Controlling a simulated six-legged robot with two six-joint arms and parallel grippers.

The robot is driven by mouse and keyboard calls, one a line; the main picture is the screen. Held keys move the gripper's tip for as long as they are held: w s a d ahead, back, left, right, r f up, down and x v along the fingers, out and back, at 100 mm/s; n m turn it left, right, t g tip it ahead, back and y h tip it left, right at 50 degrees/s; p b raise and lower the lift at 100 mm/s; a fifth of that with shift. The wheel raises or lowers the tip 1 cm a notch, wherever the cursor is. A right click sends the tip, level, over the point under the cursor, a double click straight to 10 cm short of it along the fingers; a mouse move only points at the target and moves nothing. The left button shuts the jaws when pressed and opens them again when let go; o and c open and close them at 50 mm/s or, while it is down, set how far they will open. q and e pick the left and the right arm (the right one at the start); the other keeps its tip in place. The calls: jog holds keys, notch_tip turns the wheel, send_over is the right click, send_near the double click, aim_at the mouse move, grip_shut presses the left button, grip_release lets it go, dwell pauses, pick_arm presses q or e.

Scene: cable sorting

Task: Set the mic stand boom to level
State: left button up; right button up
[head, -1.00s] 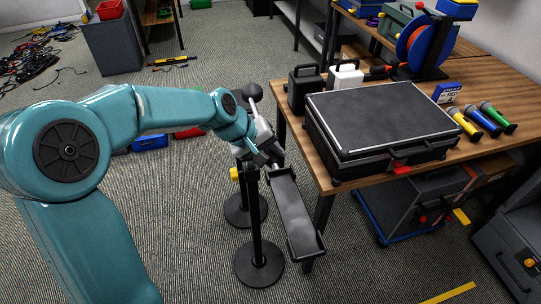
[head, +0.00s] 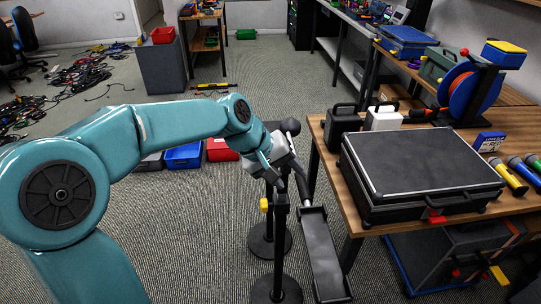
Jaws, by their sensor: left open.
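The mic stand is the dark upright pole (head: 279,240) on a round black base, close to a second round-based stand with a yellow knob (head: 264,205). A dark rounded end (head: 291,127) shows just behind my gripper; it appears to belong to the boom. The boom seems to slope down toward me behind the gripper, but most of it is hidden. My left gripper (head: 281,181) is open at the top of the stand, its fingers pointing down. I cannot tell whether it touches the boom. My right gripper is out of view.
A narrow black tray (head: 324,256) stands just right of the pole. The wooden table (head: 367,218) carries a large black case (head: 420,170) close on the right. Blue (head: 184,155) and red (head: 222,149) bins lie on the floor behind my arm. Open carpet lies left.

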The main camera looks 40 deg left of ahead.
pick_arm(q)
jog(key=v, duration=0.8)
jog(key=shift+s+a, duration=0.1)
